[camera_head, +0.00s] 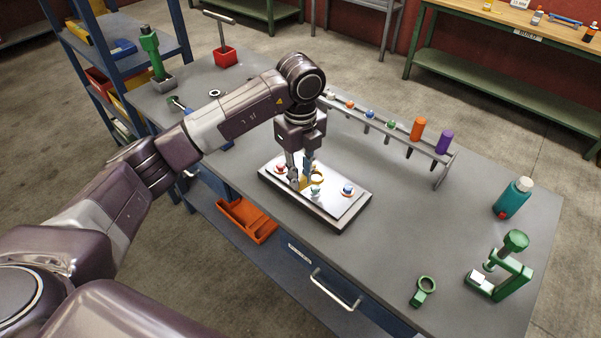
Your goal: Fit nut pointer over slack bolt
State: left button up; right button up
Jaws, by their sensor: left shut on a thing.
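My left gripper (301,181) points down over a white plate with a dark base (338,206) on the workbench. It is shut on a small yellow piece with a ring end (317,176), which seems to be the nut pointer. The piece is low over the plate; I cannot tell if it touches it or sits around a bolt. Bolts with coloured heads stand on the plate: a red one (280,168) at left, a teal one (315,190) in front, a blue one (348,188) at right. The gripper hides the plate's middle. I cannot tell which bolt is slack. My right gripper is out of view.
Behind the plate stands a rack (397,131) of coloured-handled tools. At right are a teal bottle (514,198), a green clamp-like device (512,268) and a loose green ring piece (424,290). A red block with a T-handle (225,56) stands at the back. The bench's right middle is clear.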

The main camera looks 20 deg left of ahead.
aim_at(300, 189)
pick_arm(q)
jog(key=shift+f+b, duration=1.55)
jog(key=shift+f, duration=1)
jog(key=o, duration=1)
notch_tip(300, 189, up, 12)
